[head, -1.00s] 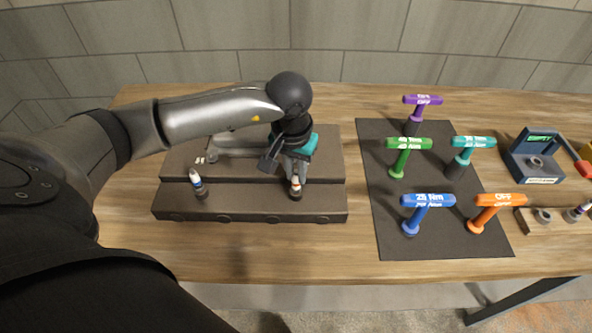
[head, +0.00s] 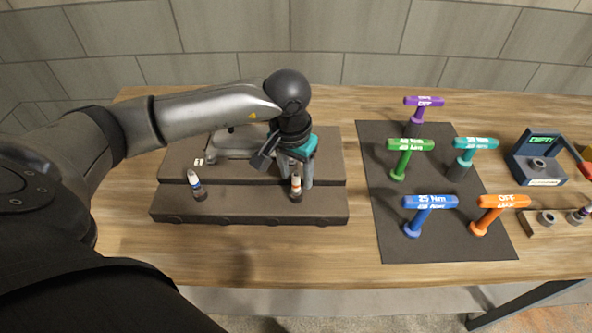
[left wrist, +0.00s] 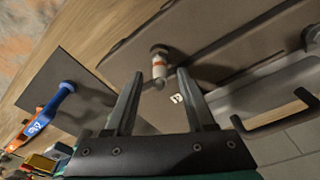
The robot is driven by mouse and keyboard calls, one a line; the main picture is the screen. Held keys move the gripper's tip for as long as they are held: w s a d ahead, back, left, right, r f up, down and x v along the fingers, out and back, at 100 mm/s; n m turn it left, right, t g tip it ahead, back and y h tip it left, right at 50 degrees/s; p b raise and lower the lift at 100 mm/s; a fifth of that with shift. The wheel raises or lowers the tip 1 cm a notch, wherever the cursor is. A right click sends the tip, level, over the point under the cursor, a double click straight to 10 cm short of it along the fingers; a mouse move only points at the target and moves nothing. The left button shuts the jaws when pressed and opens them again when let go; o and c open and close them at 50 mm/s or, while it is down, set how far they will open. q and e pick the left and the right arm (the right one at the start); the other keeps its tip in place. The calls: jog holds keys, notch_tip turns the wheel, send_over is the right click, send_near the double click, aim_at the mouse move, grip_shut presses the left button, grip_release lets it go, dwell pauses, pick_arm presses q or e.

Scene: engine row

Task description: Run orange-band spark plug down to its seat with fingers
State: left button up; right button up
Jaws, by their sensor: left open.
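The orange-band spark plug (head: 296,187) stands upright at the right part of the front step of the dark engine block (head: 250,207), with a white top above its band. In the left wrist view the plug (left wrist: 159,66) lies between my two fingertips, with a gap on each side. My left gripper (head: 298,182) points down over it and is open; its fingers (left wrist: 159,73) do not appear to touch the plug. How far the plug sits in its hole cannot be told. My right gripper is not in view.
A blue-band plug (head: 196,185) stands on the block's left part. A grey handle-like bar (head: 232,145) lies behind. Several coloured T-handle tools stand on a dark mat (head: 390,245) at right. A tester (head: 538,160) and a wooden holder (head: 545,228) are at far right.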

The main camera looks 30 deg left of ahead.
pick_arm(q)
jog(key=shift+r, duration=0.15)
notch_tip(320, 180, up, 15)
jog(key=s+b, duration=0.1)
jog(key=s, duration=0.1)
